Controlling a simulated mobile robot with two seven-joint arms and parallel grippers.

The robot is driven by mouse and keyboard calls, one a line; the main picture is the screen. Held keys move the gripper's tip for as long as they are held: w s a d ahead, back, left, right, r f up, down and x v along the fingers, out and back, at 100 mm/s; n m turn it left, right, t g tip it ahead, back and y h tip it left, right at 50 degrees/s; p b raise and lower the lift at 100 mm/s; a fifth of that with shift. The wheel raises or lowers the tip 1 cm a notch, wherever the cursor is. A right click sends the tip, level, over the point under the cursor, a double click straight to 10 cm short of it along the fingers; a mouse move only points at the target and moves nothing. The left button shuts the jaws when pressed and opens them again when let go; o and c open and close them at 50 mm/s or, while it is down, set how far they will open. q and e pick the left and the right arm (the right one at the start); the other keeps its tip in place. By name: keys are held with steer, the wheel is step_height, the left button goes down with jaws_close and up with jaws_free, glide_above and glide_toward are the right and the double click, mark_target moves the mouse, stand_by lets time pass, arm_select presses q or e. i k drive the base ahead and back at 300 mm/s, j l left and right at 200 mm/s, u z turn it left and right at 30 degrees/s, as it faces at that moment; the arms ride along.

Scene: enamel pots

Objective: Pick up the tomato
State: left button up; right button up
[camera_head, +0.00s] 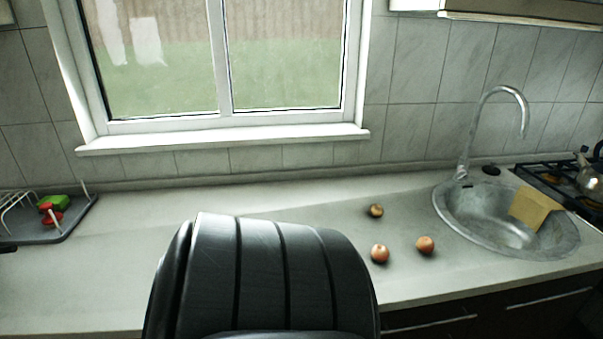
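Three small round things lie on the light counter (290,195), to the left of the sink. One reddish round thing (379,254) is nearest the front edge. A second reddish one (425,245) lies just to its right. A browner, smaller-looking one (376,211) lies farther back. They are too small for me to tell which, if any, is a tomato. They sit apart from each other, and no gripper touches them. Neither of my grippers is in view.
A large black ribbed shape (265,275), like a chair back, hides the front middle of the counter. A dark tray (75,222) with red and green items stands left. A stove (560,185) is right.

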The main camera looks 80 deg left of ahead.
mark_target(379, 254)
steer(key=j+u, duration=0.15)
steer(key=u, duration=2.75)
